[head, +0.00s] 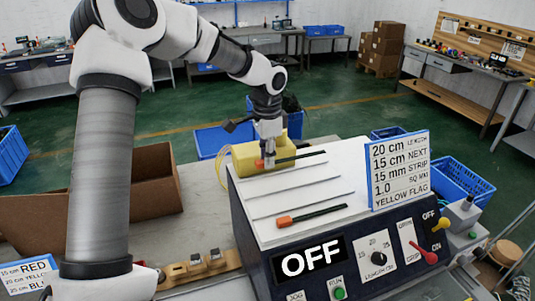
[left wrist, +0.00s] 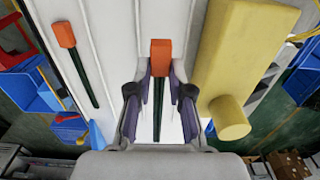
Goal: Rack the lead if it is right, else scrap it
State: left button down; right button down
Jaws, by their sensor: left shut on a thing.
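My left gripper (head: 268,156) is shut on a dark lead (head: 298,157) with an orange end (head: 260,163), at the back of the machine's white top (head: 330,170). In the left wrist view, the fingers (left wrist: 159,105) sit either side of the lead, just below its orange end (left wrist: 160,57). I cannot tell if it is lifted. A second lead (head: 318,212) with an orange end (head: 284,221) lies near the top's front edge; it also shows in the left wrist view (left wrist: 82,75). My right gripper is not in view.
A yellow block (head: 240,160) stands behind the top. The machine's display (head: 308,259) reads OFF; its placard (head: 398,170) reads 20 cm, yellow flag. A cardboard box (head: 90,210), a wooden fixture (head: 205,267) and a colour card (head: 30,277) are at left. Blue bins (head: 215,138) stand behind.

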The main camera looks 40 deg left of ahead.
aim_at(267, 185)
pick_arm(q)
jog(key=shift+w+a+f, duration=0.15)
jog(key=shift+a+f, duration=0.05)
jog(key=shift+f, duration=0.3)
jog(key=shift+w+a+f, duration=0.1)
jog(key=shift+a+f, duration=0.05)
jog(key=shift+f, duration=0.3)
jog(key=f+b, duration=0.1)
jog(key=f, duration=0.1)
jog(key=f+b, duration=0.1)
jog(key=f, duration=0.1)
jog(key=shift+s+d, duration=0.15)
jog(key=shift+d, duration=0.05)
jog(key=shift+a+f, duration=0.15)
jog(key=shift+f, duration=0.45)
jog(key=c, duration=1)
grip_release()
notch_tip(267, 185, up, 12)
jog(key=shift+r, duration=0.1)
